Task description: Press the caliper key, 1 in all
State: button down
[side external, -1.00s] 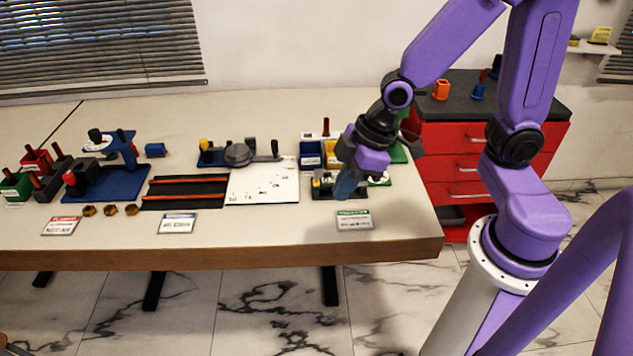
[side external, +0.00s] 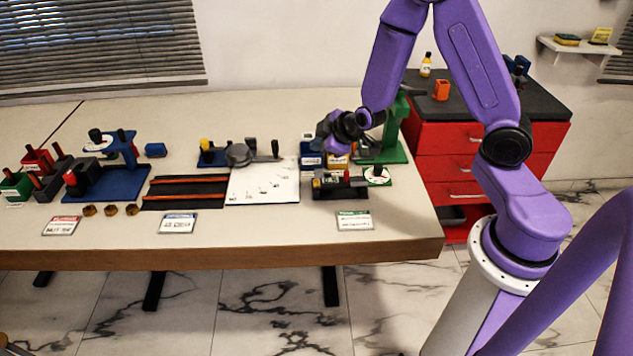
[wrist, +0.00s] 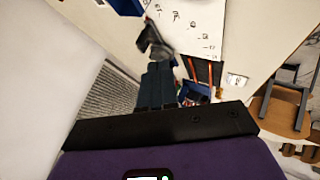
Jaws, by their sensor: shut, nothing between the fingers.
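A black gauge block (side external: 342,186) with a yellow part, a red part and a dark upright knob sits at the right of the table, beside a white round dial (side external: 377,175). I cannot tell for sure which part is the caliper key. My gripper (side external: 322,140) is behind and above this block, apart from it, near the blue and yellow bins. In the wrist view its dark blue fingers (wrist: 158,82) are together and empty, with a dark grey tool (wrist: 152,40) beyond the tips. The black block is not clear in the wrist view.
A blue bin (side external: 311,160) and a green stand (side external: 392,135) are close to my gripper. A card (side external: 355,220) lies in front of the block. The front table strip is mostly clear.

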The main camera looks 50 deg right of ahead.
aim_at(319, 184)
jog(key=shift+f, duration=0.1)
jog(key=shift+f, duration=4.3)
jog(key=shift+f, duration=0.2)
jog(key=shift+f, duration=0.25)
jog(key=shift+f, duration=0.4)
jog(key=shift+r, duration=0.85)
